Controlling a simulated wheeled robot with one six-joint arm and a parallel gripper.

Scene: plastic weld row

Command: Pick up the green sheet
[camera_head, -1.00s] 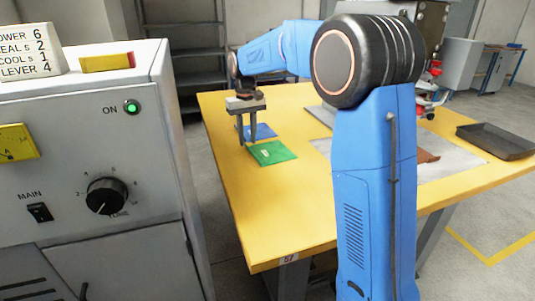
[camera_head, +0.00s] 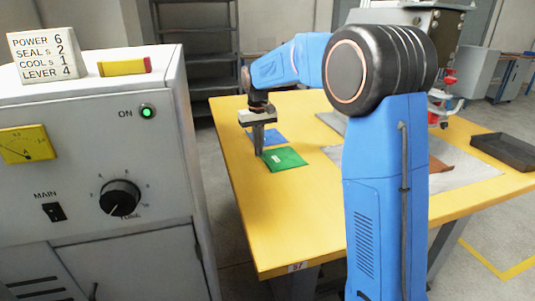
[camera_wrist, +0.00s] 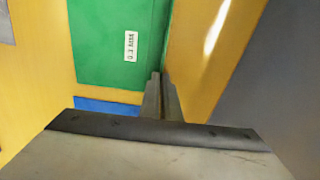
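The green sheet (camera_head: 286,159) lies on the yellow table (camera_head: 262,221), near its left side. A white label shows on it in the wrist view, where the green sheet (camera_wrist: 105,45) fills the upper left. My gripper (camera_head: 260,153) points down at the sheet's left edge. In the wrist view, the fingertips of my gripper (camera_wrist: 160,78) are nearly together at the sheet's right edge. A darker, bent-looking strip of the sheet runs to them, so the edge looks pinched. The exact contact is small in view.
A blue sheet (camera_head: 267,137) lies just behind the green one. A grey mat (camera_head: 465,168) with a brown piece (camera_head: 439,165) and a dark tray (camera_head: 507,150) are on the table's right side. A grey control cabinet (camera_head: 150,180) stands at the left.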

